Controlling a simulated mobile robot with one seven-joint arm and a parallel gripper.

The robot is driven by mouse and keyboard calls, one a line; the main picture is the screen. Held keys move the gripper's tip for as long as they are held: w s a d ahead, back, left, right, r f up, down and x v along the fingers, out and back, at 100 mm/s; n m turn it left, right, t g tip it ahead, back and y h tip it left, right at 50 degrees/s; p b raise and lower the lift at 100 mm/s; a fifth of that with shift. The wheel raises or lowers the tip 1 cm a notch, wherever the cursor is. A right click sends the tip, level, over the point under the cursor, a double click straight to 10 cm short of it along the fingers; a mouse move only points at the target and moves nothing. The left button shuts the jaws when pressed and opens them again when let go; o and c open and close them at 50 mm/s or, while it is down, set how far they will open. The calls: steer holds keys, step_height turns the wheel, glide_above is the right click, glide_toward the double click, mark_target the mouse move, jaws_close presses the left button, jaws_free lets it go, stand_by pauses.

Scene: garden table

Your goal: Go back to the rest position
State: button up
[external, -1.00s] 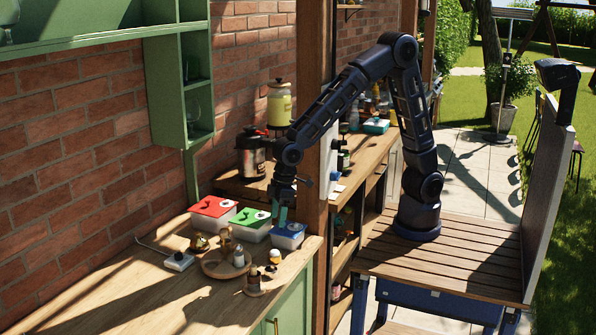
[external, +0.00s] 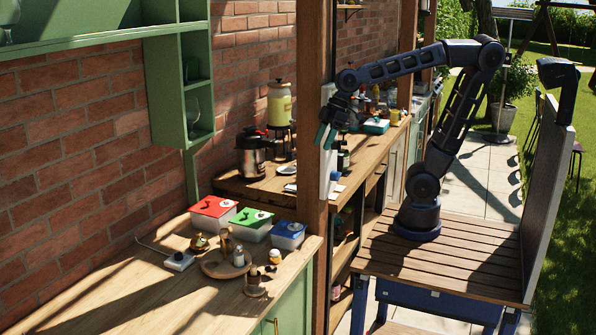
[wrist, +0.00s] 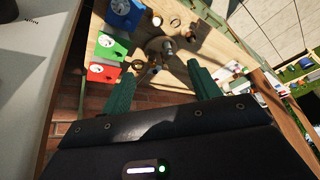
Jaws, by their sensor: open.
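My gripper (external: 325,134) is up beside the wooden post in the external view, pointing down, away from the counter. In the wrist view my gripper (wrist: 158,88) shows two green fingers spread wide, with nothing between them. The containers with the red lid (external: 213,211), green lid (external: 251,222) and blue lid (external: 288,235) stand in a row on the counter, well below my gripper.
A wooden post (external: 314,110) stands close to my gripper. A round board (external: 222,268) with small shakers lies on the counter (external: 120,297). A second counter behind holds a yellow-filled dispenser (external: 279,104), a dark pot (external: 251,152) and bottles.

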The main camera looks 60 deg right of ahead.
steer(key=s+d+f+m+h, duration=0.1)
steer(key=s+d+m, duration=0.1)
steer(key=d, duration=0.8)
steer(key=s+d+f+m+t+h, duration=0.1)
steer(key=d+m, duration=0.3)
steer(key=d, duration=0.6)
steer(key=s+d+f+m+h, duration=0.2)
steer(key=d+f, duration=0.1)
steer(key=d, duration=0.8)
steer(key=shift+s+m+t, duration=0.3)
steer(key=shift+s+m, duration=0.1)
steer(key=shift+d, duration=0.1)
